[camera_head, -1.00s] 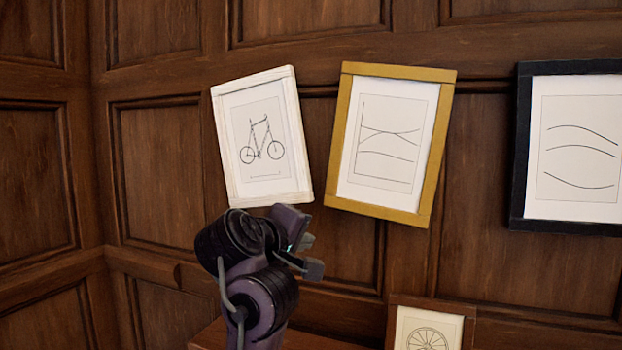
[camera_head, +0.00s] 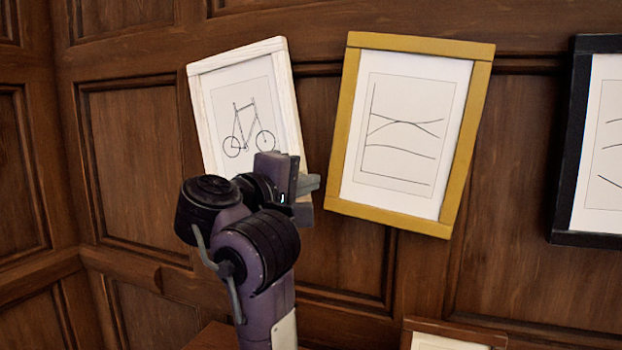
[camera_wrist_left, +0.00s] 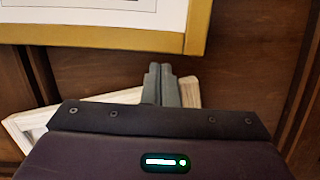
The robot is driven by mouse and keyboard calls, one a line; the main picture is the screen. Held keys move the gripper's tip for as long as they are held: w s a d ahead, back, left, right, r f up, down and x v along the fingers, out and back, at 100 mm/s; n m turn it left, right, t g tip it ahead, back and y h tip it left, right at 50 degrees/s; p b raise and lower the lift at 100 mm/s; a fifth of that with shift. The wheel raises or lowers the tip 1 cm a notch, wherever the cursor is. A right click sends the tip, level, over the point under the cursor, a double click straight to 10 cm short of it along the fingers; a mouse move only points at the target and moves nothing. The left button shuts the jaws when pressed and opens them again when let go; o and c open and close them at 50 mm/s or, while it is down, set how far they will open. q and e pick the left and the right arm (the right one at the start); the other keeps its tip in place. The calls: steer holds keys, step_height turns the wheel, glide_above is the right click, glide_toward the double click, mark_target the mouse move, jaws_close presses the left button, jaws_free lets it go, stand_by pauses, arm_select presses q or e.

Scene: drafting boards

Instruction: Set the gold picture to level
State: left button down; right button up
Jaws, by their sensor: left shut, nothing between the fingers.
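The gold picture (camera_head: 468,140) hangs on the wood-panelled wall in the head view, tilted clockwise, its top leaning right. It holds a white sheet with thin curves. In the left wrist view, part of its gold frame (camera_wrist_left: 110,38) and one corner show at the top. My left gripper (camera_head: 312,184) is shut and empty, left of the gold picture's lower left side. In the left wrist view its closed fingers (camera_wrist_left: 161,78) point toward the gold frame, with a small gap in the picture; I cannot tell the depth. My right gripper is not in view.
A white-framed bicycle picture (camera_head: 205,125) hangs to the left, also tilted, partly behind my left gripper. A dark-framed picture (camera_head: 572,150) hangs at the right. A brown-framed picture (camera_head: 455,333) shows at the bottom. Bare wall lies below the gold picture.

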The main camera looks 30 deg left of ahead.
mark_target(333, 193)
arm_select(q)
steer(key=shift+w+d+f+n+b, duration=0.3)
steer(key=shift+w+d+f+b, duration=0.1)
steer(key=shift+d+f+b, duration=0.15)
steer(key=shift+w+d+f+n+b, duration=0.35)
steer(key=shift+w+d+f, duration=0.1)
steer(key=shift+d, duration=0.4)
steer(key=shift+r, duration=0.1)
steer(key=shift+a, duration=0.1)
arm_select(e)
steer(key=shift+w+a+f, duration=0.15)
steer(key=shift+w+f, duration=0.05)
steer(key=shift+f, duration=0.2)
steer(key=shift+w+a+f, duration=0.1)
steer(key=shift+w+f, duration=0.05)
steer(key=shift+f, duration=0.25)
